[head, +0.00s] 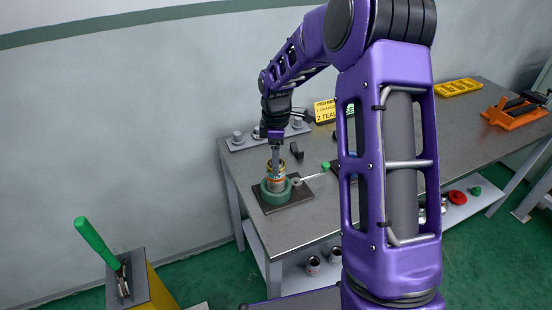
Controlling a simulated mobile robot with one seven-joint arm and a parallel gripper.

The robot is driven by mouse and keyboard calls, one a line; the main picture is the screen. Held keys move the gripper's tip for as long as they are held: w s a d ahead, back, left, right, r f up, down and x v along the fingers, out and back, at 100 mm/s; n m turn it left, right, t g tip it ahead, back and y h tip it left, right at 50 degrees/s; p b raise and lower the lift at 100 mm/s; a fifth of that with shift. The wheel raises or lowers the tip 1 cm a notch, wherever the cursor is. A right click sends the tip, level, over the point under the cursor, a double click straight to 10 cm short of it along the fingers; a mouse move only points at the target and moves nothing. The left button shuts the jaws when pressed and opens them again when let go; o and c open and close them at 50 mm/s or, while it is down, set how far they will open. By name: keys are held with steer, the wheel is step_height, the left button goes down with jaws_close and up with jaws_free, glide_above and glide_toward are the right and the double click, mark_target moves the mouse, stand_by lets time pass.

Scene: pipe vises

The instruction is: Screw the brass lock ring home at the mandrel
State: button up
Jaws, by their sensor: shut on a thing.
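The mandrel (277,183) stands upright in a round green fixture (263,193) on a dark base plate, near the left end of the grey workbench. The brass lock ring (276,165) shows as a yellowish band at the mandrel's top. My gripper (276,162) points straight down from above and is shut on the lock ring. The fingers and ring are small here, so I cannot tell how far the ring sits on the thread.
A green-tipped handle (325,166) sticks out right of the fixture. A small dark block (296,151) stands behind. A grey rack with round parts (238,138) and a yellow sign (324,111) are at the back. An orange vise (515,111) is far right. My arm hides the bench's middle.

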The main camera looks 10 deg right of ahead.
steer(key=m, duration=0.7)
steer(key=shift+b, duration=0.4)
steer(key=m, duration=0.4)
steer(key=shift+m, duration=1.7)
steer(key=shift+m, duration=0.5)
steer(key=o, duration=0.8)
jaws_close()
